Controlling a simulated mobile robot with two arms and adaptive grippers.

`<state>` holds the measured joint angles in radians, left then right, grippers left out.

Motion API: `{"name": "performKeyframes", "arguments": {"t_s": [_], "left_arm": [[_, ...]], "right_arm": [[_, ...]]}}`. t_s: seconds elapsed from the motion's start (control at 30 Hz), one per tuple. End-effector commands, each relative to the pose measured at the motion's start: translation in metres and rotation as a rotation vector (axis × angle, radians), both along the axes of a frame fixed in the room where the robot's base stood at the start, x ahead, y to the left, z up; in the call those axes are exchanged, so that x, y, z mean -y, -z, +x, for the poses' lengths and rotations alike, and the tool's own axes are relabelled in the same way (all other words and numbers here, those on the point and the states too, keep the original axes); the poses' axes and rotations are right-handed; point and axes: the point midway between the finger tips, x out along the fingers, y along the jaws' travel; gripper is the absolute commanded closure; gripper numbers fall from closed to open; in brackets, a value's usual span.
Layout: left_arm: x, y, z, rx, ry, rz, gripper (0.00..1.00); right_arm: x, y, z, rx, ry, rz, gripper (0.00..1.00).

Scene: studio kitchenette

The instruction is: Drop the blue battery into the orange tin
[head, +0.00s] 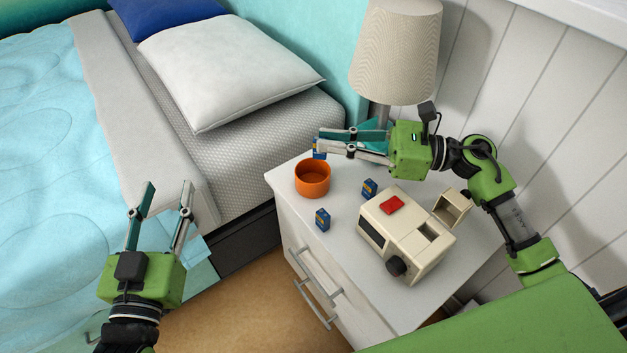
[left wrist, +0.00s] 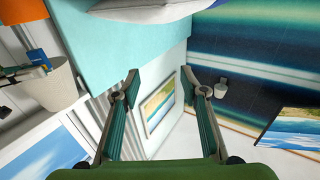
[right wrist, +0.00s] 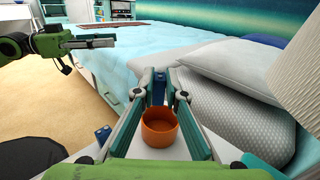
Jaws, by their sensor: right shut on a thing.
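The orange tin (head: 312,187) stands upright and open on the white nightstand (head: 288,184). It also shows in the right wrist view (right wrist: 158,137), below and between my fingers. My right gripper (head: 319,144) is shut on a blue battery (head: 317,154), held above the tin's far rim and apart from the nightstand top; my fingers partly hide it. Two more blue batteries stand on the nightstand: one in front of the tin (head: 322,220), one to its right (head: 369,188). My left gripper (head: 165,187) is open and empty in front of the bed.
A cream box-like device (head: 408,240) with a red patch and dark knob fills the nightstand's right front. A small open cream box (head: 452,207) is beside it. The lamp (head: 395,50) stands behind my right gripper. The bed (head: 60,130) lies to the left.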

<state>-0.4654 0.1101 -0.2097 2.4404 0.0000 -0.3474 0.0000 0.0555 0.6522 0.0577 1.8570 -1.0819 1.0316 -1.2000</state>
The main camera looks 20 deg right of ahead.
Motion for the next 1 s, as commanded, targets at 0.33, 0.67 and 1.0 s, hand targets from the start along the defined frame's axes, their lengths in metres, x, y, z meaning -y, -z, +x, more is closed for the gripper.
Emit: {"name": "performKeyframes", "arguments": {"t_s": [0.33,0.67,1.0], "left_arm": [[0.004,-0.035,-0.003,0.161,0.010,-0.043,0.60],[0.004,-0.040,-0.004,0.185,0.011,-0.049,0.60],[0.004,-0.040,-0.004,0.184,0.011,-0.048,0.60]], "right_arm": [[0.000,0.014,0.000,0.000,-0.001,0.000,1.00],[0.000,0.015,0.000,0.000,-0.001,0.000,1.00],[0.000,0.015,0.000,0.000,0.000,0.000,0.69]]}}
